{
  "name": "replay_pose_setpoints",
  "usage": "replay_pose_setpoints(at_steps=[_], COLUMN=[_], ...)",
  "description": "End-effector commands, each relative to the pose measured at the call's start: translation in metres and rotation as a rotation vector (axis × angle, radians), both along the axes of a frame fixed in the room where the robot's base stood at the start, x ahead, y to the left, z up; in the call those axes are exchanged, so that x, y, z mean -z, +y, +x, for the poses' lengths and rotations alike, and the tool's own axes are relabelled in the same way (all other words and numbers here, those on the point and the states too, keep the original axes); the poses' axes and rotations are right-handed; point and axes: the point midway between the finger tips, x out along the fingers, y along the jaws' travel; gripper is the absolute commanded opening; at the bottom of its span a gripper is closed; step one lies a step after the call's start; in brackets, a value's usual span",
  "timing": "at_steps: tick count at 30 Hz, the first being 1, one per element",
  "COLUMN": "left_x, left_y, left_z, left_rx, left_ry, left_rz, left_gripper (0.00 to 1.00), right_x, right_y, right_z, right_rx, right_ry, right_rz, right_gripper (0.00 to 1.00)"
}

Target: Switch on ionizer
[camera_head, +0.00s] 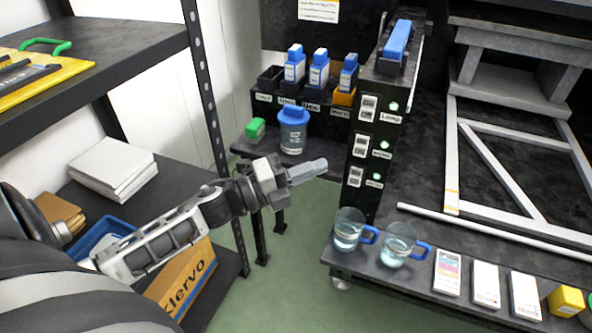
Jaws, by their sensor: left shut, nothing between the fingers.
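A black upright switch panel (364,192) stands right of the centre. It carries three white rocker switches, a top one (368,107), a middle one (361,144) and a bottom one (355,177). Each has a small green light to its right. The top label reads "Lamp"; the lower two labels are too small to read surely, so I cannot tell which is the ionizer's. My left gripper (322,165) is shut and empty, left of the bottom switch and apart from the panel, its fingers pointing right. My right gripper is not in view.
A blue-lidded jar (292,132) and a green block (256,129) stand behind my left gripper. Ink bottles (319,72) sit in a black rack. Two glass mugs (349,231) (397,247) stand on the bench below the panel. Green floor (285,270) is free below the gripper.

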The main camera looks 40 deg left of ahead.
Motion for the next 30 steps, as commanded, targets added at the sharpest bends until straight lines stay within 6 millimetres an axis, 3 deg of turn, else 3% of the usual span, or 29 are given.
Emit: replay_pose_setpoints(at_steps=[7, 26, 30], left_x=[0.000, -0.001, -0.007], left_y=[0.015, 0.016, 0.006], left_z=[-0.023, -0.026, -0.032], left_rx=[0.001, -0.002, -0.081], left_ry=[0.000, 0.005, 0.151], left_rz=[0.000, -0.008, -0.213], left_gripper=[0.00, 0.00, 0.00], right_x=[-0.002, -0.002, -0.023], right_y=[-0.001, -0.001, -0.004], right_z=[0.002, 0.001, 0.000], right_rx=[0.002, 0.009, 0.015], right_ry=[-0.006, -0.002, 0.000], right_rz=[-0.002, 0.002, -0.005], right_gripper=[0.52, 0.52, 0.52])
